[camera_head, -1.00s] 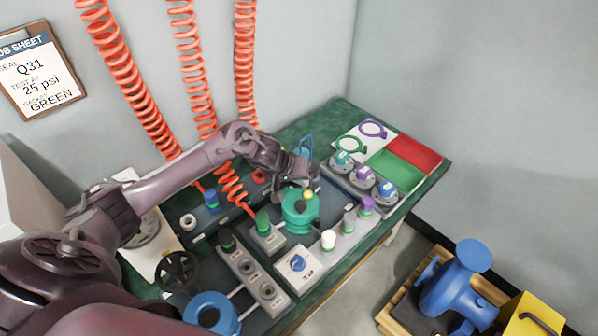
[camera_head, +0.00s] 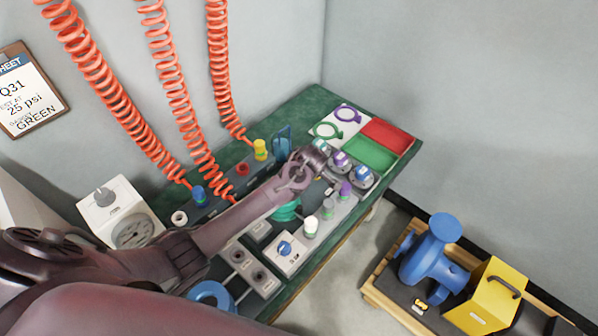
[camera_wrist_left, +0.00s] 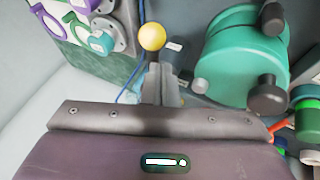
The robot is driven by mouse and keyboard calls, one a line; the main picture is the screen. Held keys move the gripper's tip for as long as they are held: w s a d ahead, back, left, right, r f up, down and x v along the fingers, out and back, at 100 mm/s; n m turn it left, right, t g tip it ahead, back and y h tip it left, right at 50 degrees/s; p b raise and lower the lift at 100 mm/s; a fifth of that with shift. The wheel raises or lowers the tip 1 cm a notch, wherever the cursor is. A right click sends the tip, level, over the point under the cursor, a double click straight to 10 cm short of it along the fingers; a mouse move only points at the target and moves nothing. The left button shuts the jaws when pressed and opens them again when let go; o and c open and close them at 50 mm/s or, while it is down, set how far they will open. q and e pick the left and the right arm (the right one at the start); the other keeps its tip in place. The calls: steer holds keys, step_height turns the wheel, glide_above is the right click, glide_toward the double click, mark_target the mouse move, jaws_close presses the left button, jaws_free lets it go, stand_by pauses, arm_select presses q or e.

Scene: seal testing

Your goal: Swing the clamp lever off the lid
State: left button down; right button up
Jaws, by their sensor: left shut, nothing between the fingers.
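The teal round vessel (camera_head: 288,211) stands on the bench in the head view, mostly hidden under my left arm. In the left wrist view its lid (camera_wrist_left: 240,58) fills the upper right, with dark knobs around its rim. The clamp lever's yellow ball knob (camera_wrist_left: 152,37) shows left of the lid, apart from it in the picture. The rest of the lever is hidden or unclear. My left gripper (camera_head: 314,160) reaches over the bench beyond the vessel. In the wrist view its fingers (camera_wrist_left: 158,72) are shut and empty, just below the ball; contact is unclear. My right gripper is out of view.
Valve units with coloured caps (camera_head: 362,177) stand close to the gripper, before the red tray (camera_head: 388,138) and green tray (camera_head: 369,153). Orange coiled hoses (camera_head: 220,75) hang behind the arm. A blue pump-like fitting (camera_head: 428,253) sits on a pallet at right.

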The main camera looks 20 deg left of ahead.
arm_select(q)
steer(key=w+n, duration=0.1)
steer(key=w+d+n+g+y+b, duration=0.1)
steer(key=n, duration=0.1)
steer(key=shift+w+d+f+y+b, duration=0.1)
steer(key=shift+f+y+b, duration=0.05)
steer(key=shift+y+b, duration=0.15)
steer(key=shift+w, duration=0.45)
